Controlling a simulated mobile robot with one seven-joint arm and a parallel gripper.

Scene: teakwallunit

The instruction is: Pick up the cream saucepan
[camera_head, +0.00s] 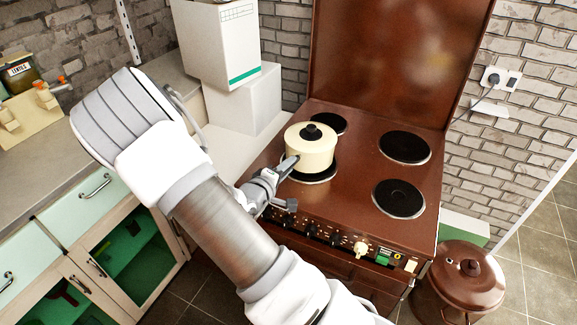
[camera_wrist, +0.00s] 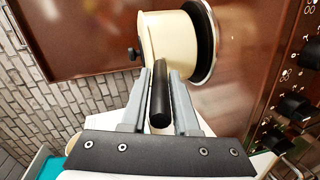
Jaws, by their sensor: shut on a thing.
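The cream saucepan (camera_head: 311,150) has a lid with a black knob and sits upright over the front left burner of the brown stove (camera_head: 354,182). In the wrist view the saucepan (camera_wrist: 168,45) is at the top, with its black handle (camera_wrist: 161,95) pointing toward me. My gripper (camera_head: 285,168) reaches the saucepan from the left front. In the wrist view my gripper's two grey fingers (camera_wrist: 160,90) lie on both sides of the black handle, shut on it. The saucepan's base appears on or very close to the burner; I cannot tell which.
Other black burners (camera_head: 405,147) are bare. The raised brown stove lid (camera_head: 390,60) stands behind. White boxes (camera_head: 243,100) stand at the back left, beside the stove. A brown lidded pot (camera_head: 461,280) is at the lower right. A counter with green-panelled cabinets (camera_head: 125,250) is at left.

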